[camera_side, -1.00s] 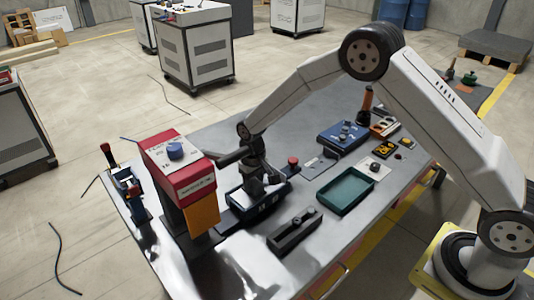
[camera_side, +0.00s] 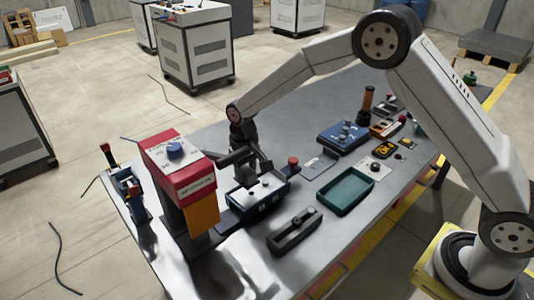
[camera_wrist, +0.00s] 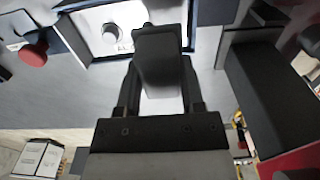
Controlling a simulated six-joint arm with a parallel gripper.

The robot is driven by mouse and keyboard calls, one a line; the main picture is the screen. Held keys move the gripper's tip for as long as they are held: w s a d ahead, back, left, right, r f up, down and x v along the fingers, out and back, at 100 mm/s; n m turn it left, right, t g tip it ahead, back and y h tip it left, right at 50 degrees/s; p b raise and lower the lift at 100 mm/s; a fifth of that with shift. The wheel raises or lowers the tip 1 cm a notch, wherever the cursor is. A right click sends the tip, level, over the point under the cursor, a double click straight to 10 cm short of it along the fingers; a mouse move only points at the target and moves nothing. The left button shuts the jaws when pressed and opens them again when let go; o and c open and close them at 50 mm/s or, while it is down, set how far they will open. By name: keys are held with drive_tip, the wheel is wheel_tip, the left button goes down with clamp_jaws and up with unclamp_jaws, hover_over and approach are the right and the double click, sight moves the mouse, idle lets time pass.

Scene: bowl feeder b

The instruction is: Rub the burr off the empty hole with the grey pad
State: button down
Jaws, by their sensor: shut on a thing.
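My gripper (camera_side: 254,166) is shut on a dark grey block, the grey pad (camera_wrist: 160,62), which sticks out between the fingers in the wrist view. In the side view my gripper is over the back left part of a dark blue fixture (camera_side: 268,207) with a light top plate (camera_side: 262,194). Small round parts stand on the plate. The plate also shows behind the pad in the wrist view (camera_wrist: 98,28), with a grey round knob (camera_wrist: 110,33) on it. I cannot tell whether the pad touches the plate. The empty hole and its burr cannot be made out.
A red-and-grey box (camera_side: 178,165) with a blue knob stands close left of my gripper. A red button (camera_side: 293,160) is at the fixture's back right. A green tray (camera_side: 346,191) and a dark slotted block (camera_side: 295,231) lie nearer the front. Bare table surrounds them.

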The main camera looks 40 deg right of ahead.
drive_tip(key=shift+r, duration=1.3)
drive_tip(key=shift+r, duration=0.1)
drive_tip(key=shift+r, duration=2.9)
drive_tip(key=shift+d, duration=0.1)
drive_tip(key=shift+s+d+f, duration=0.25)
drive_tip(key=shift+s+d, duration=0.1)
drive_tip(key=shift+d, duration=0.05)
drive_tip(key=s+d+f, duration=0.5)
drive_tip(key=s+d, duration=0.4)
drive_tip(key=s, duration=0.2)
drive_tip(key=shift+a, duration=0.1)
